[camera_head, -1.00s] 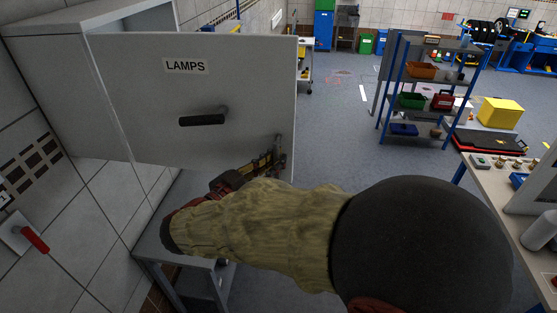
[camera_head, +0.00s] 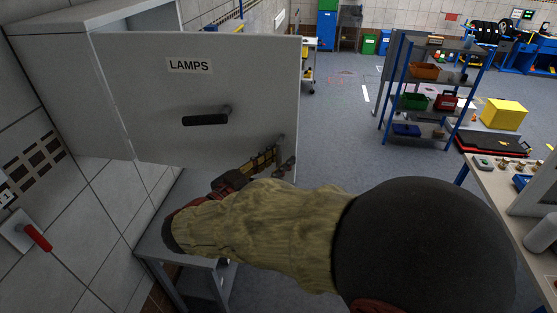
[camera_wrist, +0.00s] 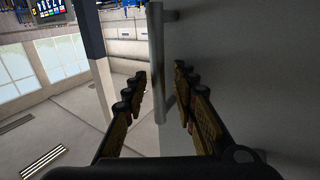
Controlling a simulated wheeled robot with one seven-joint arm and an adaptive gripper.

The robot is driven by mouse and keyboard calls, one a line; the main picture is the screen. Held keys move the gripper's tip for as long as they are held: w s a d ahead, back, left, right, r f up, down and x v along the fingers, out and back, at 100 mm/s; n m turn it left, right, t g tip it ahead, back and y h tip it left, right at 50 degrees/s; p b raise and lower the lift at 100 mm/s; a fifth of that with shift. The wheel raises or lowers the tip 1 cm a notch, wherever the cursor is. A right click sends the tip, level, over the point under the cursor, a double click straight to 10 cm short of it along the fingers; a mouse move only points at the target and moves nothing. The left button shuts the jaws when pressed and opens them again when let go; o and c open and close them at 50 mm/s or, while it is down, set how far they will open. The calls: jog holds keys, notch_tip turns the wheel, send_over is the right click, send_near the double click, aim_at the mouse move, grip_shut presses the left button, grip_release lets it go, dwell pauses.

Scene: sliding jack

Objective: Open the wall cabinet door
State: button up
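The grey wall cabinet (camera_head: 62,85) is at the left. Its door (camera_head: 255,75), labelled LAMPS, stands swung out from the body, with a gap into the inside above its top edge. A dark bar handle (camera_head: 205,120) is on the door's face. My gripper (camera_head: 272,158) is by the door's lower right part, below and right of the handle. In the wrist view my gripper (camera_wrist: 161,80) is open. The handle (camera_wrist: 157,55) shows between its fingers, and the door (camera_wrist: 250,70) fills the right side. I see no grip on the handle.
A grey bench (camera_head: 190,250) stands below the cabinet. A red-handled wall switch (camera_head: 35,237) is at the left. A blue-post shelf (camera_head: 432,85) and a table (camera_head: 500,190) stand to the right. Open floor (camera_head: 335,130) lies beyond the door.

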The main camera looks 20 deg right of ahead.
jog(key=v, duration=1.2)
